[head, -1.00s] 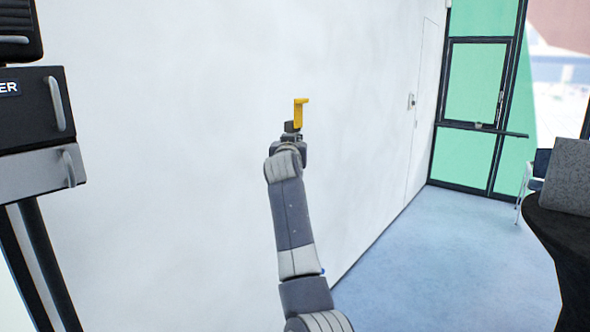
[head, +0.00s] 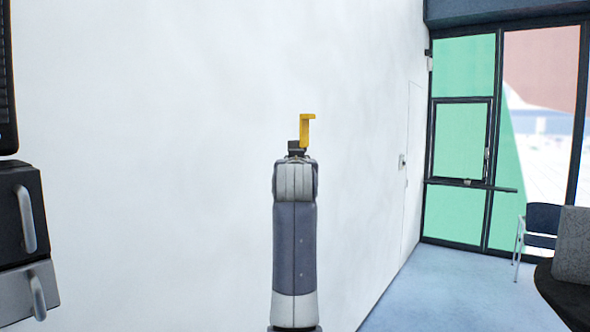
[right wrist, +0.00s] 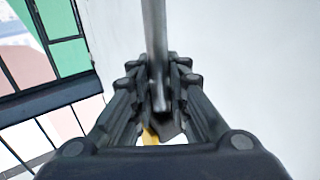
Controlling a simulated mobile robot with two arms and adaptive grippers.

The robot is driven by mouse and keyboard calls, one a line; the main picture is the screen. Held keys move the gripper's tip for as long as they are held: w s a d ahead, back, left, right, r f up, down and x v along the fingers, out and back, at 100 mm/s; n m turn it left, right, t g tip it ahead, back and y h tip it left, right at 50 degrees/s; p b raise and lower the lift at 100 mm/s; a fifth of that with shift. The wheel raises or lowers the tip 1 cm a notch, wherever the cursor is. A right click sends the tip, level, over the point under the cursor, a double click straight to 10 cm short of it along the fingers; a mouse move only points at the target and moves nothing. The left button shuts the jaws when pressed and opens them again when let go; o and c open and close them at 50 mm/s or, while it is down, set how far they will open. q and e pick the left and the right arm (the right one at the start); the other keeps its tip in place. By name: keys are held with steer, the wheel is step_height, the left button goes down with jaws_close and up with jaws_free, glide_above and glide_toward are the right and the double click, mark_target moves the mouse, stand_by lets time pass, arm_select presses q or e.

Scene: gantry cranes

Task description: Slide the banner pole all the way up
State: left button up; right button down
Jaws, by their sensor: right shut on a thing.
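In the right wrist view, a grey metal rod, which I take to be the banner pole (right wrist: 155,28), runs from the top edge down between the fingers of my right gripper (right wrist: 159,68). The gripper is shut on it. In the head view my right gripper (head: 297,148) is at the end of the raised arm, in front of the white wall; the arm hides most of it. A yellow hooked piece (head: 304,130) stands just above the gripper. A bit of yellow (right wrist: 150,135) also shows below the fingers in the wrist view. My left gripper is out of view.
A plain white wall (head: 150,130) fills the left and middle. Dark cabinets with handles (head: 22,225) stand at the left edge. A glazed door (head: 460,140), a chair (head: 540,225) and a dark round table (head: 565,295) are at the right. Blue floor (head: 430,290) is clear there.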

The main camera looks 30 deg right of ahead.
steer(key=c, duration=1.6)
jaws_free()
steer(key=shift+o, duration=0.2)
steer(key=v, duration=1.2)
steer(key=shift+w+f, duration=0.1)
steer(key=shift+f, duration=0.05)
